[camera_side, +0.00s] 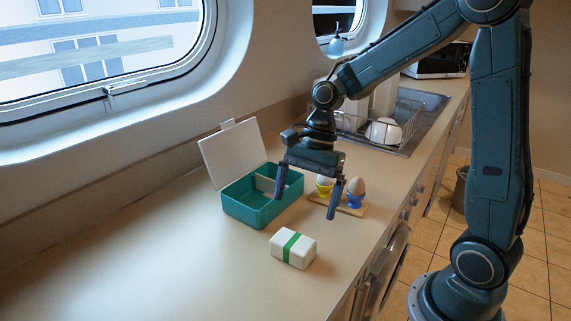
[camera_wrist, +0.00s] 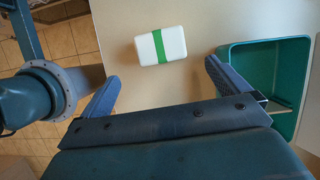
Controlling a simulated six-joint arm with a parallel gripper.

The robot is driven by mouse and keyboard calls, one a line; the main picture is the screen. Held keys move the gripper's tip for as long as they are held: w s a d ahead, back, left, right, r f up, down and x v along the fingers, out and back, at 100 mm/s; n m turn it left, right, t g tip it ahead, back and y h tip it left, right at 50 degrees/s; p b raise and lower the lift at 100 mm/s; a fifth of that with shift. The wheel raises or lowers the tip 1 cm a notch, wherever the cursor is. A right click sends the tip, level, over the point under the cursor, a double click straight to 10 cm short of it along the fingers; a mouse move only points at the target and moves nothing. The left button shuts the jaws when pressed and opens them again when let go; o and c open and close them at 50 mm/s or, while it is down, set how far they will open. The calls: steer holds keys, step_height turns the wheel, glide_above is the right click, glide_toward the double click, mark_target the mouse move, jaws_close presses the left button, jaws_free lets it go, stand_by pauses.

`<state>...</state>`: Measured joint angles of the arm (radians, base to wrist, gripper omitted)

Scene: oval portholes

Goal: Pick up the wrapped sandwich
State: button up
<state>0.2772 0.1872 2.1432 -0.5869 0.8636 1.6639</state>
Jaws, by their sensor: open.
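The wrapped sandwich (camera_side: 292,248) is a white block with a green band around its middle. It lies on the counter near the front edge, and it also shows in the wrist view (camera_wrist: 160,45), toward the top. My gripper (camera_side: 305,205) is open and empty, held above the counter. In the side view it is behind the sandwich, between the lunchbox and the egg cups. In the wrist view its two fingers (camera_wrist: 160,85) are spread wide, with the sandwich ahead of them and apart from both.
A teal lunchbox (camera_side: 235,212) with its white lid up stands left of my gripper; it has a divider inside. Eggs in a yellow cup and a blue cup (camera_side: 355,200) stand on a small wooden board. A dish rack (camera_side: 350,125) is farther back. The counter's left front is clear.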

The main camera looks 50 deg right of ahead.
mark_target(294, 239)
steer(key=shift+x, duration=2.8)
steer(key=shift+x, duration=2.6)
steer(key=shift+w+a, duration=0.1)
steer(key=shift+c, duration=0.2)
steer(key=shift+r, duration=0.1)
steer(key=c, duration=1)
steer(key=shift+o, duration=0.2)
step_height(294, 239, up, 20)
